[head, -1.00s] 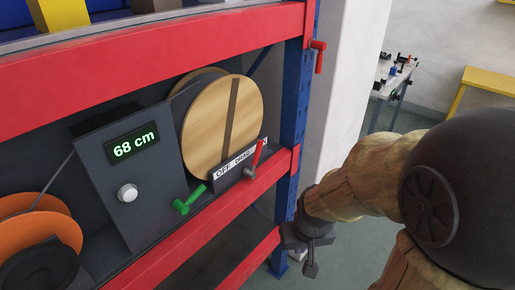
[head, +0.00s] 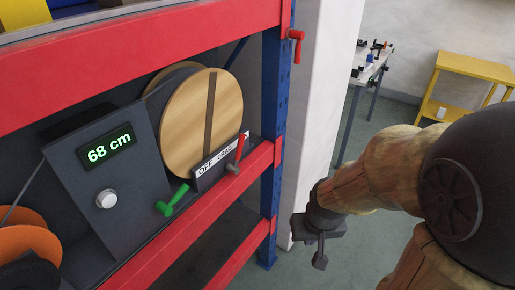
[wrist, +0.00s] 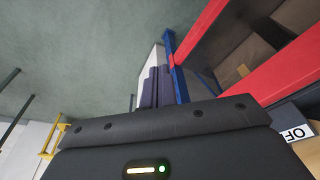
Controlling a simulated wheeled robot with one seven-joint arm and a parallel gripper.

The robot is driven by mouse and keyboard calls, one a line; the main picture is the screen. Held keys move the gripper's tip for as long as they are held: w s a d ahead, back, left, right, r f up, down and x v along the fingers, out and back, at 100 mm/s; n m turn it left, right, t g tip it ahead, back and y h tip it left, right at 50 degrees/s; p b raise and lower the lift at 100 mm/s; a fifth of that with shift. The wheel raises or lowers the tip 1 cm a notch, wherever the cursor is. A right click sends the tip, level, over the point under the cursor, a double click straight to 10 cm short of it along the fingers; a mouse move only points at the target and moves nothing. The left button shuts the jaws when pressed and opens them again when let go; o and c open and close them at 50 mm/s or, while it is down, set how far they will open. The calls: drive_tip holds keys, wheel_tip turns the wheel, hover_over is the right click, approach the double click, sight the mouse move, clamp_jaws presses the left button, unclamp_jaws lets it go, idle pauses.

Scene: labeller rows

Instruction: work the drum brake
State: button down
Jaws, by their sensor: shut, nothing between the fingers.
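The round wooden drum (head: 202,125) stands on the shelf in the head view. A dark plate with a white label (head: 215,160) reading "OFF" and "DRAG" is at its lower right; the label's right end is partly hidden. A red lever (head: 237,153) rises near that right end, tilted slightly right. My gripper (head: 320,258) is to the right of the lever and lower in the picture, outside the blue post, shut and empty, touching nothing visible. In the wrist view, part of the "OFF" label (wrist: 295,135) shows at the right edge; the lever is not visible there.
A green handle (head: 171,200) is below. Another red handle (head: 296,45) is on the blue post (head: 272,120). Red beams (head: 190,250) edge the shelf. Floor is clear behind my gripper.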

drive_tip(key=shift+d, duration=0.3)
drive_tip(key=w+a+r+n+t+y+b, duration=0.1)
drive_tip(key=w+r+n+t+y+b, duration=0.1)
drive_tip(key=w+n+t, duration=1.05)
drive_tip(key=w+a+r+n+g+y+b, duration=0.2)
drive_tip(key=w+a+r+n+g+y, duration=0.1)
drive_tip(key=a+n+y, duration=0.6)
wheel_tip(320, 180, up, 2)
drive_tip(key=shift+w+r+n+y, duration=0.2)
drive_tip(key=shift+w+n+y, duration=0.55)
drive_tip(key=shift+y, duration=0.45)
